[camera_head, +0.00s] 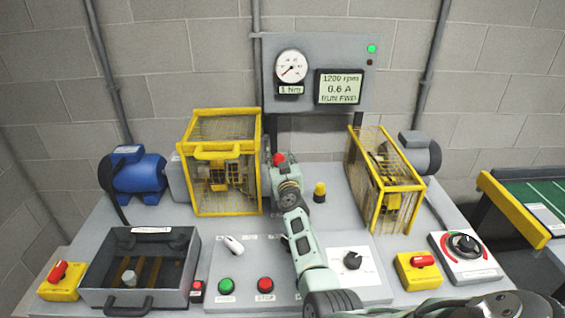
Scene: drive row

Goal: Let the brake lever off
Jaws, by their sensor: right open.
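The brake lever's red knob (279,158) shows at the middle of the bench, just right of the left yellow cage. Its shaft and base are hidden behind my right arm, so I cannot tell how far it is tilted. My right gripper (280,168) is at the knob, reaching in from the bottom right. Its jaws are open, and I cannot tell whether they touch the lever. My left gripper is not in view. The display (340,88) reads 1200 rpm, 0.6 A, RUN FWD, beside a round gauge (291,67) with a 1 Nm label.
Yellow cages stand left (201,203) and right (401,189) of my gripper. A blue motor (137,174) is at far left. A green button (226,286), a red button (265,285) and an open-topped grey box (100,297) are at the front. A small yellow-topped post (320,189) stands close right.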

